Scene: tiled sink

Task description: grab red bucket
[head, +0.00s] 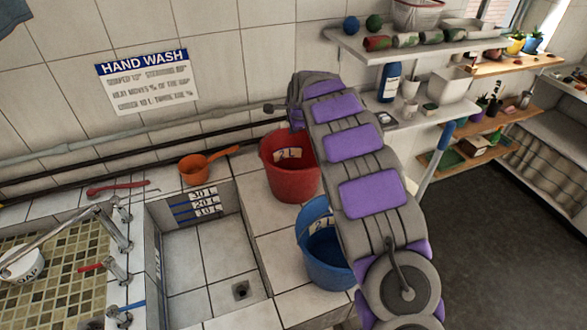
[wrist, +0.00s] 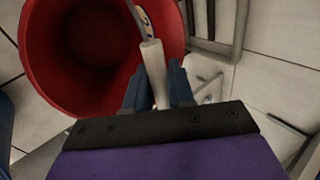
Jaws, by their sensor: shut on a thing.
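The red bucket (head: 290,178) stands upright on the tiled ledge beside the sink basin, with a "2 L" label on it. In the wrist view the bucket (wrist: 95,60) fills the upper left and its inside looks empty. My gripper (wrist: 158,75) is at the bucket's rim side, with its blue fingers shut on the bucket's pale handle grip (wrist: 154,72). In the head view my arm covers the bucket's right side, and the fingertips are hidden.
A blue bucket (head: 325,245) stands just in front of the red one, close to my arm. An orange scoop (head: 197,168) lies left on the ledge. Pipes (head: 150,137) run along the wall behind. A shelf (head: 420,45) with bottles and pots is at the right.

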